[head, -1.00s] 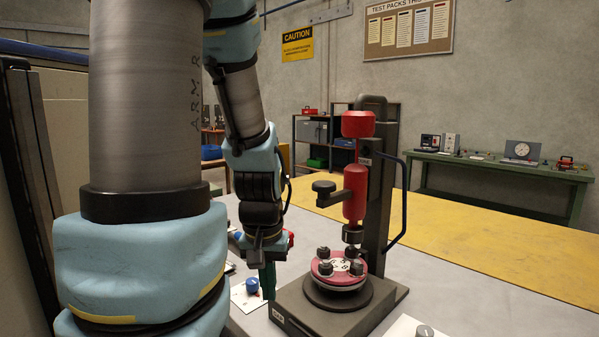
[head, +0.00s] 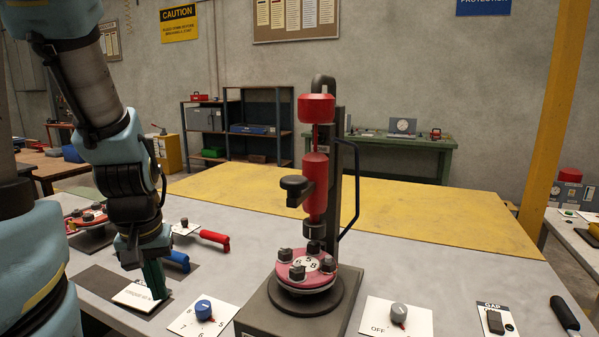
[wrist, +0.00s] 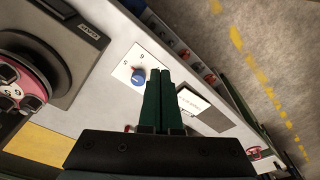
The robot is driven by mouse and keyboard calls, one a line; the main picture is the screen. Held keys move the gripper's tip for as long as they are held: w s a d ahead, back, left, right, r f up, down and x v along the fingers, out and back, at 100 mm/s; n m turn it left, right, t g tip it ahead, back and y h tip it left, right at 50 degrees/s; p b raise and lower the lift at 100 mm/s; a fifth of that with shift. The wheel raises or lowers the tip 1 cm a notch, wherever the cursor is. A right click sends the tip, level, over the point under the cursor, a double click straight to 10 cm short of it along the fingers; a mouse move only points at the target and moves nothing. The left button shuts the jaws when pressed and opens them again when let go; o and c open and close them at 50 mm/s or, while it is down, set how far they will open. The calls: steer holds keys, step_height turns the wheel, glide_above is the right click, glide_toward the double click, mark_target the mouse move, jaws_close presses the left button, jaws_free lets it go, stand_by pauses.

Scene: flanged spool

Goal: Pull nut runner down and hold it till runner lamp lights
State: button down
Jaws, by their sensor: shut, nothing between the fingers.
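The nut runner (head: 315,185) is a red cylinder hanging on a dark stand, with a dark side handle (head: 295,186) to its left and a red cap above. Its socket end is just above a pink flanged spool (head: 303,270) with several dark nuts, seated on a round dark base; I cannot tell whether they touch. The spool also shows at the left edge in the wrist view (wrist: 35,90). My gripper (head: 154,285) is shut and empty, pointing down left of the stand. Its green fingers (wrist: 165,80) are together in the wrist view. I cannot make out a runner lamp.
A blue knob (head: 203,309) on a white card stands between my gripper and the stand. A grey OFF knob (head: 399,313) and a gap gauge card (head: 495,320) lie to the right. Red and blue handled tools (head: 214,238) lie behind my gripper.

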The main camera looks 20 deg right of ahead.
steer(key=w+d+r+m+b, duration=0.2)
steer(key=w+d+r+b, duration=0.1)
steer(key=w+d+r, duration=0.5)
step_height(320, 180, up, 23)
steer(key=m+g+b, duration=0.2)
steer(key=m+b, duration=0.2)
steer(key=m, duration=0.1)
glide_above(304, 173)
steer(key=s+a, duration=0.2)
steer(key=s, duration=0.2)
steer(key=shift+s+d, duration=0.2)
steer(key=shift+f, duration=0.2)
step_height(304, 173, down, 14)
steer(key=shift+r, duration=0.1)
